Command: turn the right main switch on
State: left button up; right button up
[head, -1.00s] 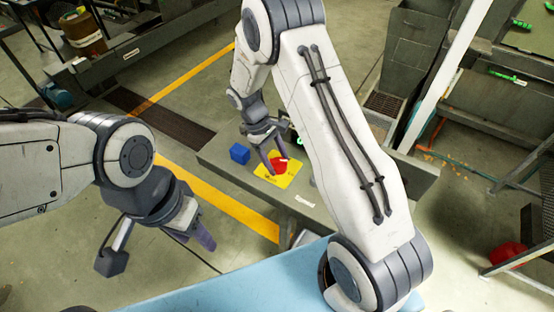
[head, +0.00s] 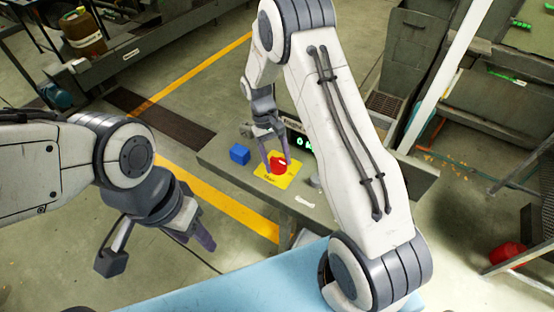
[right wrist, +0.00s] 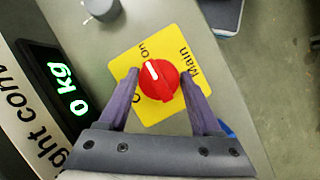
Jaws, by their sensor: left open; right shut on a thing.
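The right main switch is a red knob (right wrist: 158,82) on a yellow plate (right wrist: 143,108); in the head view the knob (head: 278,165) and plate (head: 287,181) sit on a grey bench top. My right gripper (right wrist: 158,76) has its two purple fingers on either side of the knob and is shut on it. The knob's white mark points to the "on" label in the right wrist view. Another label, starting with "O", is mostly hidden by a finger. "Main" is printed on the right. My left gripper (head: 197,232) hangs open and empty at the left, away from the bench.
A blue block (head: 239,153) sits on the bench left of the plate. A scale display (right wrist: 68,85) reading "0 kg" is beside it. A grey round knob (right wrist: 101,8) is near the plate. A light blue surface (head: 250,280) lies in front.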

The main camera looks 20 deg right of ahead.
jog(key=o, duration=1.4)
jog(key=shift+c, duration=0.2)
jog(key=shift+r, duration=0.1)
jog(key=shift+w+r, duration=0.25)
jog(key=d+b+v, duration=0.1)
jog(key=b+v, duration=0.1)
jog(key=v, duration=0.7)
jog(key=shift+a+r+b, duration=0.35)
jog(key=shift+a, duration=0.15)
